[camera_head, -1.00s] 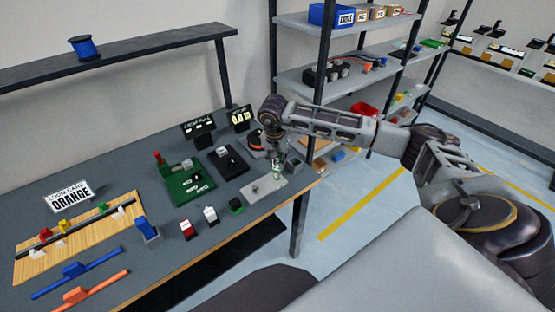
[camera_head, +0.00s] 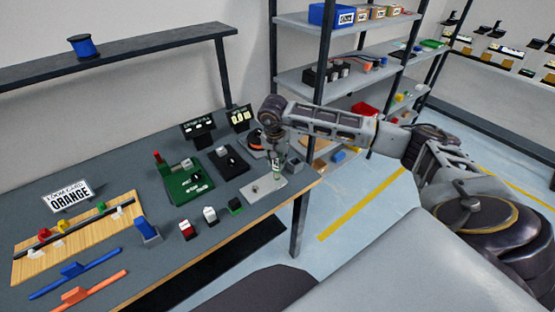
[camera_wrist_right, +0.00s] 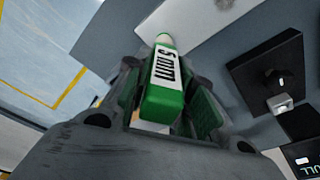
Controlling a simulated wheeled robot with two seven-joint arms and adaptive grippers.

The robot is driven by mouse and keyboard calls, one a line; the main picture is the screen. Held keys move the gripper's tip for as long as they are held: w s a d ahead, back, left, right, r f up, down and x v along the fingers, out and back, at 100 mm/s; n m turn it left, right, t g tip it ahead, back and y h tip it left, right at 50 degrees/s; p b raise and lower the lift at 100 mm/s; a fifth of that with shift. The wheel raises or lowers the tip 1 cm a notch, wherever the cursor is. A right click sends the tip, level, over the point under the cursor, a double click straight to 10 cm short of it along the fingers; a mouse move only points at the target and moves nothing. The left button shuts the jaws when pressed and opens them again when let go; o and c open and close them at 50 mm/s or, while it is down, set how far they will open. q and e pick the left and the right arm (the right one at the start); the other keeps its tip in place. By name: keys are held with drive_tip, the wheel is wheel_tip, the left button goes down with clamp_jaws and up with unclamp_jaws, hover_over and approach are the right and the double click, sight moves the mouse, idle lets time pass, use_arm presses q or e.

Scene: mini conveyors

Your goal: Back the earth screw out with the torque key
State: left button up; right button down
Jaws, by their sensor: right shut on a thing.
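My right gripper (camera_head: 277,160) is shut on a green and white torque key (camera_head: 278,174), over the right part of a grey plate (camera_head: 263,192) near the table's right end. In the right wrist view, the key (camera_wrist_right: 165,85) lies between the fingers of the gripper (camera_wrist_right: 170,95), its pale tip pointing toward the grey plate (camera_wrist_right: 195,22). A small screw-like part (camera_head: 256,190) stands on the plate, left of the key; it shows at the top edge of the wrist view (camera_wrist_right: 225,3). The key's tip is apart from it. My left gripper is out of view.
A black block with a grey knob (camera_head: 230,160) and a green board (camera_head: 187,182) stand left of the plate.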

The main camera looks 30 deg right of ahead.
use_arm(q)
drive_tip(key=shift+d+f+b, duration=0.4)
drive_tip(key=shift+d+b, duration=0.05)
use_arm(e)
drive_tip(key=shift+f, duration=0.55)
